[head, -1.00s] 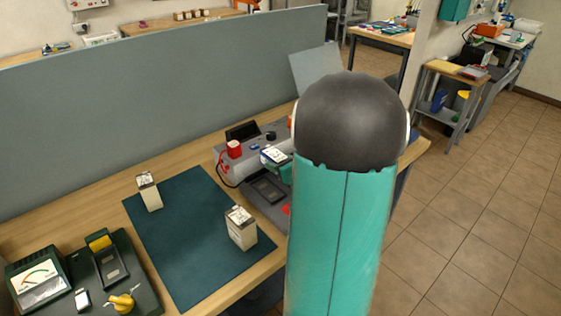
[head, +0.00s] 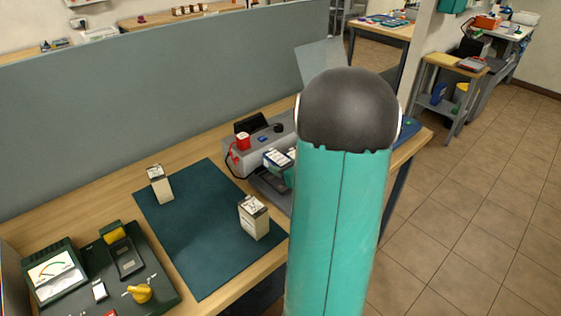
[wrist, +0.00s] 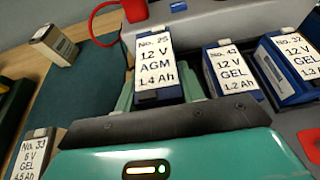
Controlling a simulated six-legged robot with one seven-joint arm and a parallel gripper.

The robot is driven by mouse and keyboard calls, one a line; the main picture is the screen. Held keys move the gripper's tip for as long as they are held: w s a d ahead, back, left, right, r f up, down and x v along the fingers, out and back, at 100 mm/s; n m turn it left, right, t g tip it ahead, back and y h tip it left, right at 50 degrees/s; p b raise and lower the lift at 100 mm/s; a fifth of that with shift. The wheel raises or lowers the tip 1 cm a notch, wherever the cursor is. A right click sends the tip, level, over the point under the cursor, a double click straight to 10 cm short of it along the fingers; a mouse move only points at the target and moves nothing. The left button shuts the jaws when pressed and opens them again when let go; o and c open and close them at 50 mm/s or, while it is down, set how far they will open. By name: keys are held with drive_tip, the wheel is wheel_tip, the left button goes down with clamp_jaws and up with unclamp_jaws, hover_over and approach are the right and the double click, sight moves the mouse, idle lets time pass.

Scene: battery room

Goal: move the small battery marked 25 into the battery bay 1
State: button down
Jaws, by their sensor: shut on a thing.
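The small battery marked 25 (wrist: 152,58), blue with a white label reading 12 V AGM 1.4 Ah, is between the teal fingers of my gripper (wrist: 158,92) in the wrist view. My gripper is shut on it. In the head view my arm hides most of the gripper; a labelled battery top (head: 277,158) shows beside the arm, over the grey charger (head: 268,146). Batteries marked 43 (wrist: 230,70) and 32 (wrist: 288,68) stand to the right of it in the wrist view. I cannot tell which bay is bay 1, nor whether the held battery touches the charger.
Two pale batteries (head: 160,184) (head: 254,218) stand on the dark green mat (head: 195,235). A red cylinder (head: 243,141) with a red cable is on the charger. A tester (head: 55,275) with a yellow knob is at left. A grey partition (head: 160,105) runs behind the bench.

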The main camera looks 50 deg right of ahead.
drive_tip(key=shift+w+a+f, duration=0.1)
drive_tip(key=shift+a+f, duration=0.05)
drive_tip(key=shift+f, duration=1.4)
drive_tip(key=shift+f, duration=0.55)
idle(0.3)
drive_tip(key=c, duration=1.1)
unclamp_jaws()
drive_tip(key=shift+c, duration=0.2)
drive_tip(key=shift+f, duration=0.1)
drive_tip(key=shift+v, duration=5.55)
